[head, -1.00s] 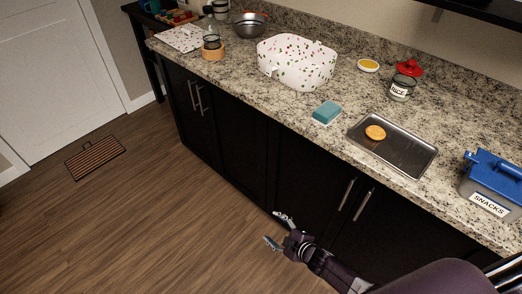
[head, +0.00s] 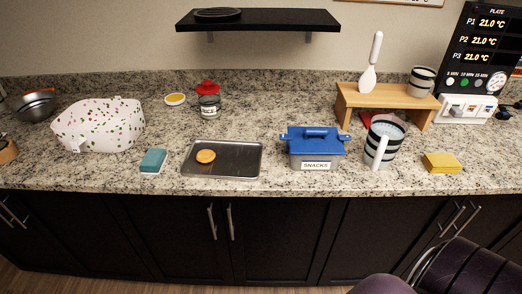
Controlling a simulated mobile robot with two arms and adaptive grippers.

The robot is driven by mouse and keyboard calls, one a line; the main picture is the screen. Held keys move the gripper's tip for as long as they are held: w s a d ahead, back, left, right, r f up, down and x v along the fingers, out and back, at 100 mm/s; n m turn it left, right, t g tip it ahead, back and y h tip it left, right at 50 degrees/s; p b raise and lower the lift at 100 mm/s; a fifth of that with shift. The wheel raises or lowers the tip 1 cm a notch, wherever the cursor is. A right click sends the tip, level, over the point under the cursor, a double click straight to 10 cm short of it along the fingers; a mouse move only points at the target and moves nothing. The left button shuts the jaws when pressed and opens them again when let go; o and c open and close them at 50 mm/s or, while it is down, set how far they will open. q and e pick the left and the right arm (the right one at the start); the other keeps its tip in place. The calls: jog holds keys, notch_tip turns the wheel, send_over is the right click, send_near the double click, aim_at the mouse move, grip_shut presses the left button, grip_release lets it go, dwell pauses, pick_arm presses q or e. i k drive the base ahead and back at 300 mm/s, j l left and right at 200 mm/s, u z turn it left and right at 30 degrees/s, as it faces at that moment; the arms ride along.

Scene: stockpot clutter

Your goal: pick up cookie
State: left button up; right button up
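A round golden cookie (head: 205,156) lies on a grey metal baking tray (head: 235,172) near the front of the granite counter. It is left of the tray's middle, and nothing covers it. Part of my dark purple arm shows at the bottom right, well below the counter top. Neither of my grippers is in the head view now.
A teal sponge (head: 153,161) lies left of the tray. A blue-lidded snacks box (head: 314,147) stands to its right, then a striped pitcher (head: 383,141) and a yellow sponge (head: 441,163). A speckled white basket (head: 100,127) is at left.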

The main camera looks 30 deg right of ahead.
aim_at(206, 156)
jog(key=i+z, duration=0.4)
jog(key=i+j+z, duration=0.1)
jog(key=i+z, duration=0.25)
jog(key=i+j+z, duration=0.2)
jog(key=z, duration=0.2)
jog(key=i+j, duration=0.35)
jog(key=k+j, duration=0.15)
jog(key=j, duration=0.15)
jog(key=k+j, duration=0.15)
jog(key=j, duration=0.15)
